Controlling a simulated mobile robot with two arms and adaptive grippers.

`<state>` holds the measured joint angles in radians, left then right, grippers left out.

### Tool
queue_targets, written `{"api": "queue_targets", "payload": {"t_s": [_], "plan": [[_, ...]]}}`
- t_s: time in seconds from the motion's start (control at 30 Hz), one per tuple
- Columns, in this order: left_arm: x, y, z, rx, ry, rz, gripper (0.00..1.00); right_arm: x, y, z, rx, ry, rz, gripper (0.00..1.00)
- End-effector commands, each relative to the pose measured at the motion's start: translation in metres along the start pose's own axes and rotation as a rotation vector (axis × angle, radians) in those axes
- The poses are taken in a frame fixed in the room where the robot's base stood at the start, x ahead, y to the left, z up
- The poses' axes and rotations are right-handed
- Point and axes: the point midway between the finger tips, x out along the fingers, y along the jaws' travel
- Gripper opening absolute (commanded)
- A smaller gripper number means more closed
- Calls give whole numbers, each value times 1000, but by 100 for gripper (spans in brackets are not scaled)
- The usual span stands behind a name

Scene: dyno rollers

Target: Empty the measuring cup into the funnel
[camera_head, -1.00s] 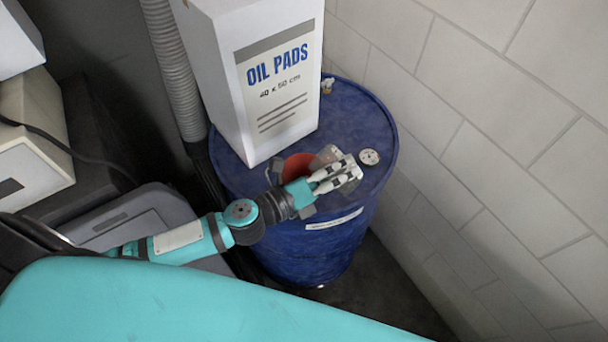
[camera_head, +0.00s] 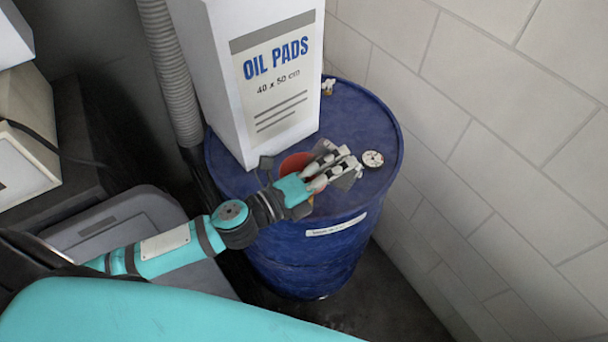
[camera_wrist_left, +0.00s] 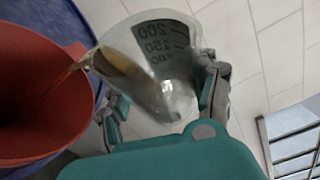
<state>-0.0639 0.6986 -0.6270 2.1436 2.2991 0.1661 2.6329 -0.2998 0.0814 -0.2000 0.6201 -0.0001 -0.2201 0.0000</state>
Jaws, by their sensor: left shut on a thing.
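The measuring cup (camera_wrist_left: 150,55) is clear with dark markings and is tilted toward the funnel in the left wrist view. Some brown liquid lies inside it, and a thin brown stream runs from its lip over the funnel. The red funnel (camera_wrist_left: 40,120) stands at the left of that view; in the head view its rim (camera_head: 292,163) shows on the drum top, partly hidden by my gripper. My left gripper (camera_head: 345,168) is shut on the cup, beside and above the funnel. In the head view the cup is mostly hidden by the fingers. My right gripper is not in view.
The blue drum (camera_head: 300,262) carries a white box of oil pads (camera_head: 225,95) behind the funnel and a round cap (camera_head: 372,159) to the right. A block wall (camera_head: 500,130) is close on the right. A ribbed hose (camera_head: 170,75) runs behind at left.

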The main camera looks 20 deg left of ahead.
Motion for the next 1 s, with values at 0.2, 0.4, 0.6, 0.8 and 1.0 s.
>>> {"api": "queue_targets", "payload": {"t_s": [0.2,0.4,0.6,0.8,1.0], "plan": [[-1,-2,4,-35,-5,-16,25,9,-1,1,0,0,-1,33],[-2,-1,5,-50,-7,-22,25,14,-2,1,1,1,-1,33],[-2,0,5,-71,-9,-30,25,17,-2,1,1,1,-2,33],[-2,1,6,-92,-12,-39,25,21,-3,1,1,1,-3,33],[-3,2,6,-113,-16,-49,25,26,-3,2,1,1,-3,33]]}}
